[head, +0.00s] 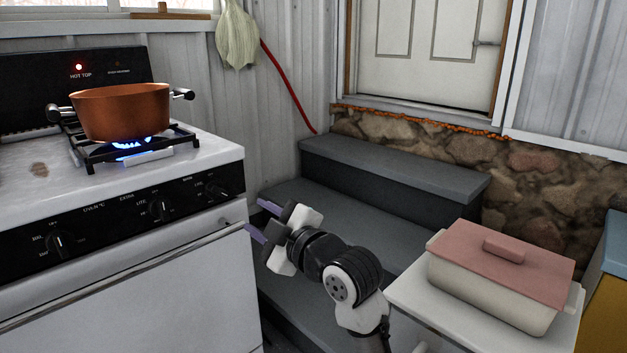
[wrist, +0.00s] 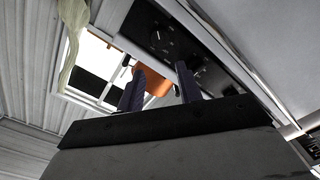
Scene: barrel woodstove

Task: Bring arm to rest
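My gripper (head: 256,220) is in the middle of the head view, in front of the grey steps and just right of the stove's front corner. Its two purple-grey fingers stand apart with nothing between them. In the wrist view my gripper (wrist: 160,88) also shows open, with the fingers pointing up toward the stove. My arm comes up from the bottom of the head view, bent at the wrist joint. The lower part of the arm is cut off by the frame's edge.
A copper pot (head: 122,112) sits over a blue flame on the white stove (head: 180,165). A lidded casserole dish (head: 490,285) stands on a small white table (head: 425,310) at right. Grey steps (head: 395,165) rise to a door. A red cord (head: 287,85) hangs on the wall.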

